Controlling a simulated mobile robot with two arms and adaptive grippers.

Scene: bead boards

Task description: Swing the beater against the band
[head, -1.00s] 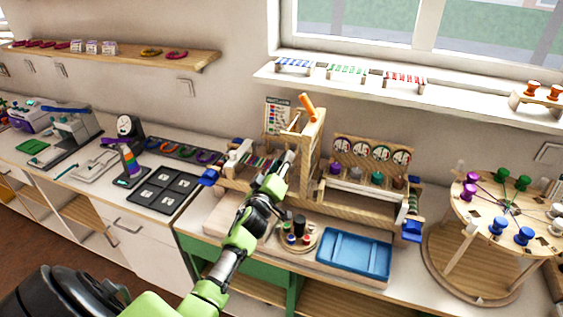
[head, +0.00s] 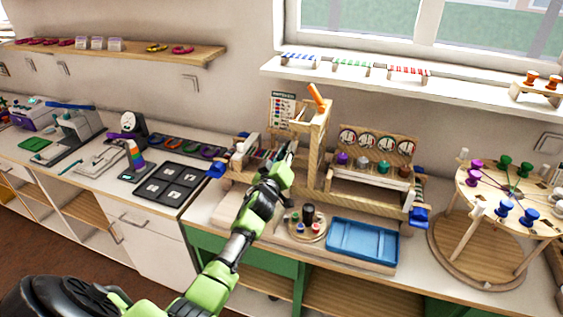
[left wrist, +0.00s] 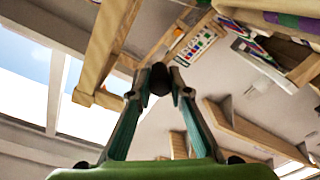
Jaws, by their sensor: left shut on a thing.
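A wooden loom (head: 318,150) stands on the counter, with an orange-handled part (head: 316,96) tilted at its top. Coloured band threads (head: 262,160) run along its left side, partly hidden by my arm; striped band material (left wrist: 286,20) shows at the upper right in the left wrist view. My left gripper (head: 288,153) is at the front of the loom, by the threads. In the left wrist view its fingertips (left wrist: 158,80) are closed on a dark rounded knob (left wrist: 159,77). I cannot tell whether this knob belongs to the beater. My right gripper is not in view.
A blue tray (head: 362,243) and a round holder with small spools (head: 307,228) stand in front of the loom. A round peg stand (head: 480,245) is at the right. A dark card tray (head: 172,184) lies to the left.

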